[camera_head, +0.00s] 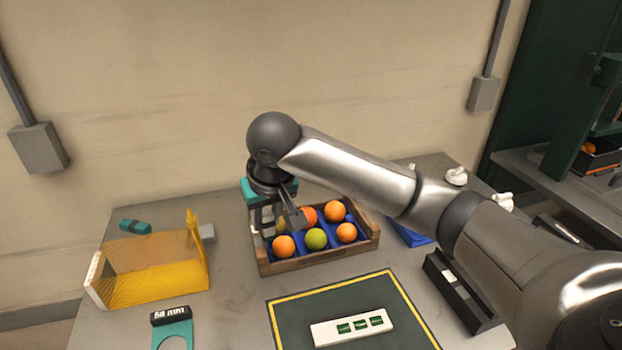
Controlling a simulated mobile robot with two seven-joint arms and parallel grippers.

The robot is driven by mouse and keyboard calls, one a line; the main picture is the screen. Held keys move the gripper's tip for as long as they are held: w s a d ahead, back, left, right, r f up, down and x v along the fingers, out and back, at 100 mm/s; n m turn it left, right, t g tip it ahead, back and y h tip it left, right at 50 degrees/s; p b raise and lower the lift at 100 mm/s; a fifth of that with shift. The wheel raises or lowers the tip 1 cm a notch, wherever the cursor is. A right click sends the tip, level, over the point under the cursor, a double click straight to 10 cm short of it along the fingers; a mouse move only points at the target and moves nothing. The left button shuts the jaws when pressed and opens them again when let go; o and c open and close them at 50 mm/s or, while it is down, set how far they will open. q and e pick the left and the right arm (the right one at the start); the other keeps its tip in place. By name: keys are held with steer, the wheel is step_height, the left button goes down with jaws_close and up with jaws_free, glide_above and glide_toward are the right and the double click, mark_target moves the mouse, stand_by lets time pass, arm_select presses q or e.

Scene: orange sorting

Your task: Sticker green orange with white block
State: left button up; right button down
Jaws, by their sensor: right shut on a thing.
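A wooden crate (318,263) with a blue insert holds oranges and a green orange (316,239) in the front middle place. My right gripper (268,225) points down at the back left of the crate. It is shut on what looks like a yellow-green fruit (281,222), mostly hidden by the fingers and a grey part of the hand. A white block (322,334) with several green stickers lies on the dark green mat (290,312) in front of the crate. My left gripper is not in view.
A yellow, see-through open box (155,275) stands at the left, with a teal block (135,226) behind it. A teal piece with a black label (172,328) lies in front. A dark tray (462,300) is right of the mat. My right arm crosses above the table's right side.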

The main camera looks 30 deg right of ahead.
arm_select(q)
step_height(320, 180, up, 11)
steer(key=p, duration=1)
arm_select(e)
steer(key=w+d+f+m, duration=0.1)
steer(key=w+d+f, duration=0.1)
steer(key=d, duration=0.5)
steer(key=w+d+f+m, duration=0.1)
steer(key=w+d+f, duration=0.15)
steer(key=d, duration=0.45)
arm_select(q)
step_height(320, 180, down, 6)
steer(key=b, duration=0.6)
arm_select(e)
steer(key=shift+h, duration=0.4)
step_height(320, 180, down, 5)
steer(key=shift+w+a+r, duration=0.15)
arm_select(q)
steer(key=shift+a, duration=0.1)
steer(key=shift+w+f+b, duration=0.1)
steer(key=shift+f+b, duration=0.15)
steer(key=shift+b, duration=0.15)
arm_select(e)
steer(key=shift+f, duration=0.55)
arm_select(q)
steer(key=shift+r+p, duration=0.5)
steer(key=shift+p, duration=0.05)
arm_select(e)
steer(key=shift+f, duration=0.1)
